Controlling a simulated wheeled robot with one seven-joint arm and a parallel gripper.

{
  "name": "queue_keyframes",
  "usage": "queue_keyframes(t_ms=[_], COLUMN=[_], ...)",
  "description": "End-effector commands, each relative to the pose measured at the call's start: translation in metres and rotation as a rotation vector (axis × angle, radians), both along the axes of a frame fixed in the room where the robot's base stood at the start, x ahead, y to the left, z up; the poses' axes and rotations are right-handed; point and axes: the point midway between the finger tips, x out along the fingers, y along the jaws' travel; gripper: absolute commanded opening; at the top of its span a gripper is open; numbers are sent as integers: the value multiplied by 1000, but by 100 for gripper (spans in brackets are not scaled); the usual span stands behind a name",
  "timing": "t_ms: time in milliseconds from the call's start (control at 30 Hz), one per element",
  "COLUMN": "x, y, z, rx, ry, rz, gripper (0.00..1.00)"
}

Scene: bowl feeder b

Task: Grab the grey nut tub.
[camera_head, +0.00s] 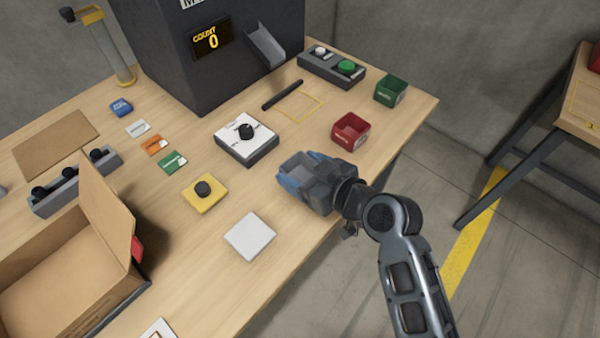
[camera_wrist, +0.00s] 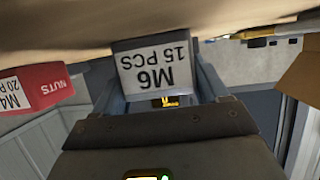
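The grey nut tub (camera_head: 297,166) is at the table's front edge in the head view, between the blue-grey fingers of my gripper (camera_head: 304,170). In the wrist view the tub (camera_wrist: 154,66) shows its white label, upside down, reading M6 15 PCS. One finger of my gripper (camera_wrist: 160,80) stands close along each side of the tub. I cannot tell whether the fingers press on it or leave a small gap. My gripper hides part of the tub in the head view, and I cannot tell if its base touches the table.
A red nut tub (camera_head: 350,131) stands close behind my gripper, with a green tub (camera_head: 391,91) farther back. A white dial box (camera_head: 246,139) and a white pad (camera_head: 250,237) are to the left. An open cardboard box (camera_head: 62,275) stands at lower left.

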Motion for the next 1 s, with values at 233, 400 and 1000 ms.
queue_keyframes(t_ms=[233,400,1000], x=[0,0,-3], y=[0,0,-19], z=[0,0,49], rx=[0,0,2], ry=[0,0,-2], rz=[0,0,-6], gripper=[49,42,42])
